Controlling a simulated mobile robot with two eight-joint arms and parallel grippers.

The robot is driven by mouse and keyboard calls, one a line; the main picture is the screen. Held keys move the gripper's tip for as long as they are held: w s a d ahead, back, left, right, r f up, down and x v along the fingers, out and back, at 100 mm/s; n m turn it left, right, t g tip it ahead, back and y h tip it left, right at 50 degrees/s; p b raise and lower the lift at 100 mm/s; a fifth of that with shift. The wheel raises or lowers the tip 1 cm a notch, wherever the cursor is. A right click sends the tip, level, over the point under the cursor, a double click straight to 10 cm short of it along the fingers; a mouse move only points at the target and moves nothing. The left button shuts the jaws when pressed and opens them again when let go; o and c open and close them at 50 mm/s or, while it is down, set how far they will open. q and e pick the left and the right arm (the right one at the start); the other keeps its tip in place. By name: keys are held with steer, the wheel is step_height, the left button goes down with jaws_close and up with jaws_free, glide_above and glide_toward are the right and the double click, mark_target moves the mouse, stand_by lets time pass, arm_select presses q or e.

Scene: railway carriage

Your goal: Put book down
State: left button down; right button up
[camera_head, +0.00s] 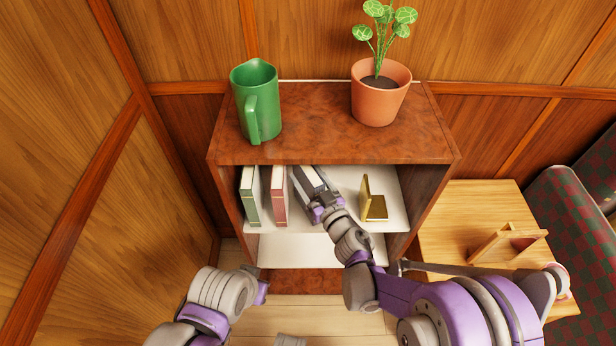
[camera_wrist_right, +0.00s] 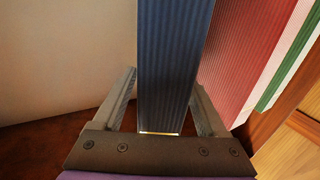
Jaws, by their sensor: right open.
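A blue book (camera_wrist_right: 175,60) stands between the two fingers of my right gripper (camera_wrist_right: 165,105) in the right wrist view. In the head view, the right gripper (camera_head: 312,188) reaches into the upper compartment of the bookshelf (camera_head: 330,142), and the book's pale page edge (camera_head: 309,178) shows between its fingers. The right gripper is open around the book. The book stands beside a red book (camera_head: 278,195), with a green book (camera_head: 249,195) farther left.
A green mug (camera_head: 255,100) and a potted plant (camera_head: 379,95) stand on the shelf top. A gold bookend-like object (camera_head: 373,200) sits right of the gripper in the same compartment. A wooden table (camera_head: 460,215) and chequered seat (camera_head: 580,210) are at the right. The lower compartment looks empty.

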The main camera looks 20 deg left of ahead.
steer(key=v, duration=1.1)
steer(key=shift+w, duration=0.1)
steer(key=shift+c, duration=0.2)
jaws_close()
stand_by(0.9)
stand_by(0.5)
